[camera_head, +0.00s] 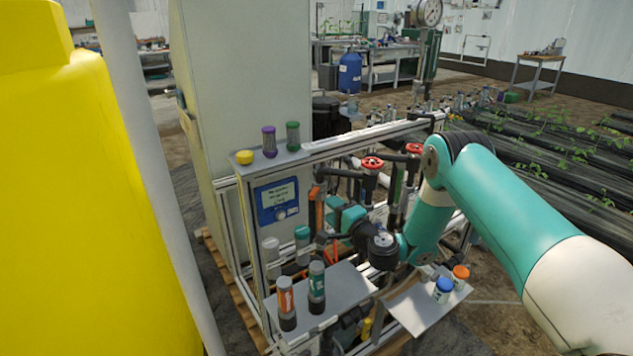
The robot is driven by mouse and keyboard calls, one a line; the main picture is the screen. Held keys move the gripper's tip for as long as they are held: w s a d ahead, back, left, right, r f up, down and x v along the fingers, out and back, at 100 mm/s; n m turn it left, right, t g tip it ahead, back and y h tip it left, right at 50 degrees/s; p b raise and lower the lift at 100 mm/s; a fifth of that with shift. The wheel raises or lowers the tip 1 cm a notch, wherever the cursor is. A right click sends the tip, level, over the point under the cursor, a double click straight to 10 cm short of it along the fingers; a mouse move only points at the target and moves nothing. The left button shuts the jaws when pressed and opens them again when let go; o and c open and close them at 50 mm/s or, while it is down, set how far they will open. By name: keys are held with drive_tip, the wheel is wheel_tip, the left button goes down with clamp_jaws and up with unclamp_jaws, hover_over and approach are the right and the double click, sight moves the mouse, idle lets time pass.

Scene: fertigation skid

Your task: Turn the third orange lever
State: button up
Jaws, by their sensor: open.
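My arm comes in from the right and bends down into the skid frame. My gripper (326,238) is small and dark at the arm's end, among the pipes behind the front shelf. Its jaws are open, and the fingertips are hard to make out. An orange part (333,253) shows close beside and below it. It may be one of the orange levers, but its shape is too small to tell. I cannot tell which lever is the third, or whether the gripper touches one. My wrist and the pipes hide part of this area.
Red handwheels (372,163) stand on pipes behind my wrist. Orange- and teal-labelled bottles (286,303) stand on the front grey shelf (342,290). Blue- and orange-capped jars (443,290) stand on a tilted plate. A control box (277,201) is at left. A yellow tank (90,210) fills the far left.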

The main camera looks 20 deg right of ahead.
sight(315, 196)
drive_tip(key=p+x, duration=0.1)
drive_tip(key=x, duration=0.7)
drive_tip(key=shift+w+a, duration=0.1)
drive_tip(key=shift+w, duration=0.2)
clamp_jaws()
